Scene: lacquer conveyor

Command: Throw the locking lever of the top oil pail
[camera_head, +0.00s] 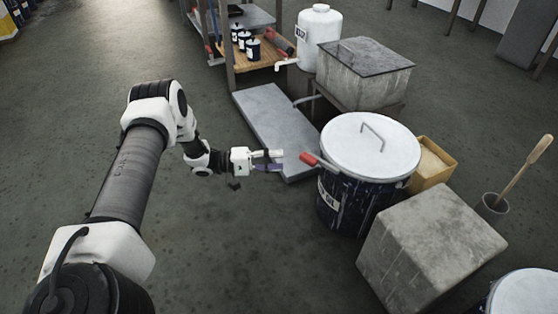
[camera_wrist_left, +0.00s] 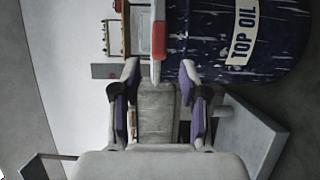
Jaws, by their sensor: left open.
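The top oil pail (camera_head: 342,205) is dark blue with white streaks and a white lid (camera_head: 370,150) with a wire handle. Its locking lever (camera_head: 312,159) has a red grip and sticks out from the rim on the left. My left gripper (camera_head: 280,161) is open, just left of the lever's red end, and looks empty. In the left wrist view the pail (camera_wrist_left: 238,45) with its "TOP OIL" label fills the upper right. There the red grip (camera_wrist_left: 158,40) lies ahead of the open fingers (camera_wrist_left: 158,72); whether they touch it, I cannot tell. My right gripper is not in view.
A grey concrete block (camera_head: 430,245) stands close in front of the pail. A low grey slab (camera_head: 275,120) lies behind my gripper. A lidded grey box (camera_head: 365,75), a white canister (camera_head: 320,40) and a yellowish container (camera_head: 435,165) stand around. The floor at left is clear.

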